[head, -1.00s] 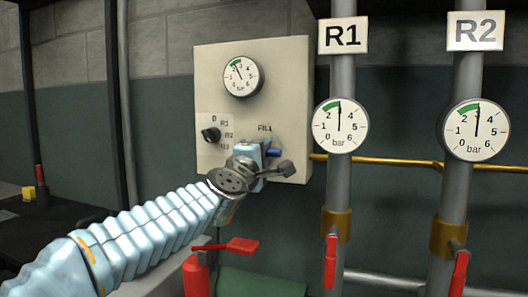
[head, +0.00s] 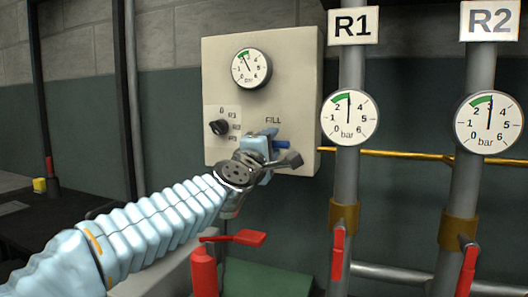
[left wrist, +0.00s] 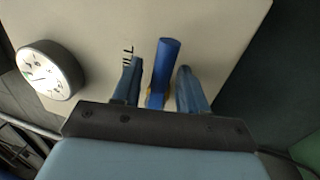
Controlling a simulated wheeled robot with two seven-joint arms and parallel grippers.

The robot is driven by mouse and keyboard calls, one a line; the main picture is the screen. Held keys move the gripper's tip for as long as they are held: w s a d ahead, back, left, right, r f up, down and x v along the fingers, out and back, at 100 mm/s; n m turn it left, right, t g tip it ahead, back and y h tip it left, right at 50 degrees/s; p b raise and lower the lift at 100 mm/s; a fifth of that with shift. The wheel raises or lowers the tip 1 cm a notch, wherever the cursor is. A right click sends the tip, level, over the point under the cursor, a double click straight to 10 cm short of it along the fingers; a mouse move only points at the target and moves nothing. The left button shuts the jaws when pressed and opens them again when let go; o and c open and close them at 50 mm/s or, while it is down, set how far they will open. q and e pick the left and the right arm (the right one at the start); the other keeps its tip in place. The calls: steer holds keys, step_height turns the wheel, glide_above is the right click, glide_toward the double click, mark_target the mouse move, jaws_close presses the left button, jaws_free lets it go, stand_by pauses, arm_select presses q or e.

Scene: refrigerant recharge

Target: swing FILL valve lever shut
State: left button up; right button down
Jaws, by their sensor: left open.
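The FILL valve lever is a blue bar (head: 282,144) at the lower right of the beige panel (head: 300,70), under the FILL label; my gripper hides part of it. My left gripper (head: 267,148) is in front of it. In the left wrist view, the lever (left wrist: 166,62) stands between the two fingers (left wrist: 160,88), with a gap on each side. A yellowish part (left wrist: 148,92) shows at its base. The left gripper is open. My right gripper is not in view.
The panel also has a round gauge (head: 251,68) and a black selector knob (head: 219,127). Grey pipes R1 (head: 350,75) and R2 (head: 482,75) with gauges and red levers stand to the right. A red cylinder top (head: 203,270) with a red handle is below the gripper.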

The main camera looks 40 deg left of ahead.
arm_select(q)
steer(key=b+v, duration=0.1)
steer(key=v, duration=1.2)
steer(key=shift+s, duration=0.2)
